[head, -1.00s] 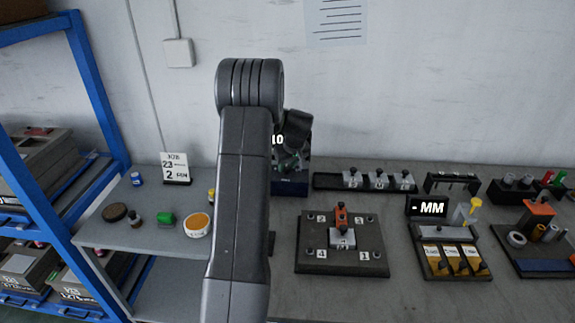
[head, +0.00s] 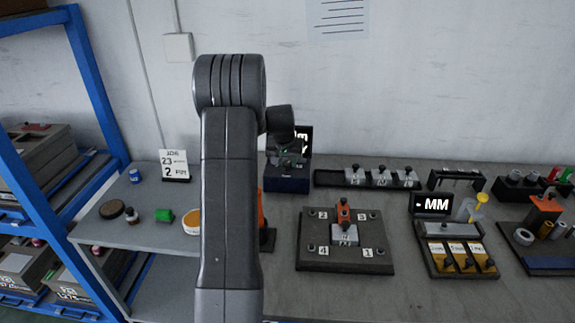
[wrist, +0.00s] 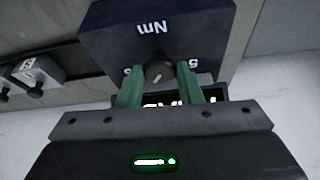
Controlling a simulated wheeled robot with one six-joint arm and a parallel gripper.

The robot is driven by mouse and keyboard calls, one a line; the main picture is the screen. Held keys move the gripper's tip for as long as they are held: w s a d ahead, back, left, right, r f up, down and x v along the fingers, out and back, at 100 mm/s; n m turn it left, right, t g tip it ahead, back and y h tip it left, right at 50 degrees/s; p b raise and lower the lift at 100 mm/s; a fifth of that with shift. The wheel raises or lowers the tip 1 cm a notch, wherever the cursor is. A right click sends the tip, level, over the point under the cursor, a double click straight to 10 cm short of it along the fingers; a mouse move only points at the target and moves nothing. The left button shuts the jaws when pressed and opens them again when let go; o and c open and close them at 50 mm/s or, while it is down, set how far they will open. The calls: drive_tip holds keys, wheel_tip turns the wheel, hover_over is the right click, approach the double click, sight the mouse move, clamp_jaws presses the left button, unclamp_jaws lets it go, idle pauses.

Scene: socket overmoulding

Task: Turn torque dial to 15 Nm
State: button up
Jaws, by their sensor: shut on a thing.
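The torque dial (wrist: 158,73) is a small dark round knob with a pale mark, on a dark blue box lettered "Nm" (wrist: 152,28), upside down in the wrist view. Parts of scale numbers ending in 5 show on both sides of the knob. My gripper (wrist: 160,84) has green fingers closed on the knob from either side. In the head view the blue box (head: 288,180) stands at the back of the bench, with my gripper (head: 291,160) at it. The box's display (head: 303,134) is mostly hidden by my arm, so its reading cannot be told.
An "MM" display (head: 431,204) stands further right. A date sign (head: 174,165) and small pots stand left.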

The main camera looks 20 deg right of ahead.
drive_tip(key=m+b, duration=0.1)
drive_tip(key=m, duration=0.1)
drive_tip(key=m+g+h+b, duration=0.1)
drive_tip(key=m+b, duration=0.1)
drive_tip(key=shift+w+a+m, duration=0.15)
drive_tip(key=shift+m, duration=0.25)
idle(0.4)
drive_tip(key=o, duration=1)
drive_tip(key=shift+c, duration=0.2)
drive_tip(key=shift+g, duration=0.3)
drive_tip(key=shift+r, duration=0.1)
drive_tip(key=v, duration=1.3)
drive_tip(key=shift+a+r+b, duration=0.2)
drive_tip(key=shift+a+b, duration=0.1)
drive_tip(key=shift+f, duration=0.1)
